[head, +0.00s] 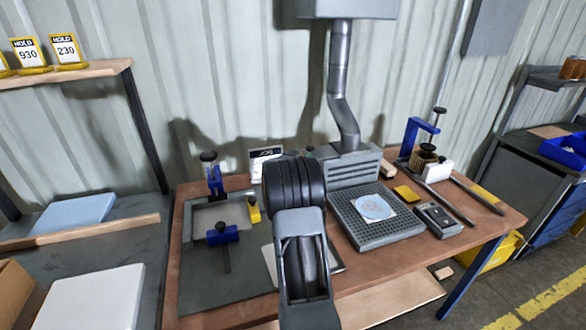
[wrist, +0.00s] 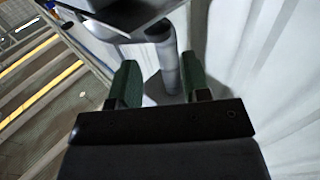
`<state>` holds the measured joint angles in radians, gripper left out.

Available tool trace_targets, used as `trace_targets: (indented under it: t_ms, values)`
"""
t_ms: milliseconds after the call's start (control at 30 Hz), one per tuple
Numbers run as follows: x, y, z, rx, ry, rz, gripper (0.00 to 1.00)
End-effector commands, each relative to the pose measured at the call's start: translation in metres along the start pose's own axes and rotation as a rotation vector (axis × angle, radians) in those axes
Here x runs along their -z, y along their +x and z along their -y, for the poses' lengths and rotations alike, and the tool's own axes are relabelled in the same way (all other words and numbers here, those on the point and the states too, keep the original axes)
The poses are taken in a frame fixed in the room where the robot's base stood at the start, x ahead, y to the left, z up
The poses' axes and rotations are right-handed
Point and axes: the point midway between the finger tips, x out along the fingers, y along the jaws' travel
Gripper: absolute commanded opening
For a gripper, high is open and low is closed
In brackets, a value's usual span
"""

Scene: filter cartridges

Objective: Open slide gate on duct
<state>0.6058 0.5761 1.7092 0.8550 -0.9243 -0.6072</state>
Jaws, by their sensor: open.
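The grey duct (head: 340,60) runs down the corrugated wall from a grey box (head: 347,8) and bends into the extraction hood (head: 352,172) on the bench. I cannot make out a slide gate or its handle on it in either view. In the wrist view, my gripper (wrist: 161,85) shows two green fingers, spread apart and empty. The round duct (wrist: 170,65) appears beyond the gap between them, and I cannot tell how far off. In the head view, my arm fills the middle and my gripper cannot be seen.
A perforated grey plate (head: 378,232) with a disc lies before the hood. A blue clamp fixture (head: 222,234) stands left, another (head: 420,130) right. A handheld meter (head: 438,220) lies near the bench's right side. A shelf (head: 70,75) with yellow hold signs is far left.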

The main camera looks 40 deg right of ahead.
Motion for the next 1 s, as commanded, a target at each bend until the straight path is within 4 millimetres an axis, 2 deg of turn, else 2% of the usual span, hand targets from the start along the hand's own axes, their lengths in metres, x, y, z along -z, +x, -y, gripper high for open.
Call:
trace_targets:
  t_ms: [33, 200, 400, 600, 1000]
  values:
    - [-0.002, -0.011, 0.001, 0.002, 0.001, 0.001, 0.43]
    - [-0.001, -0.044, 0.001, 0.002, 0.001, 0.0, 0.43]
    - [0.0, -0.07, 0.0, 0.0, 0.002, 0.0, 0.43]
    - [0.0, -0.081, 0.0, 0.0, 0.001, 0.0, 0.43]
    - [0.0, -0.082, 0.0, -0.001, 0.001, 0.001, 0.43]
